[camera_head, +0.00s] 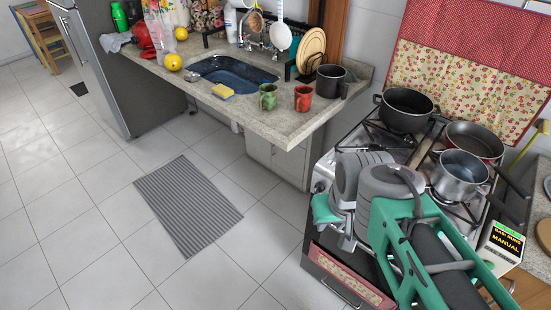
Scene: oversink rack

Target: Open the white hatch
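A whitish cabinet front (275,160) stands under the granite counter, right of the sink, partly shaded by the counter edge. It looks closed and is the only white door-like panel I see; I cannot be sure it is the white hatch. My arm reaches in from the lower right, in front of the stove. My gripper (328,212) is at the arm's far end, beside the stove's front left corner. It is right of and nearer than the cabinet, well apart from it. Its fingers are mostly hidden by the arm, so their opening does not show.
The stove (345,262) with pots (406,108) stands at right, close to my arm. The counter (285,128) overhangs the cabinet and carries cups (303,98). A striped grey mat (188,207) lies on clear tiled floor. A grey fridge (118,60) stands at left.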

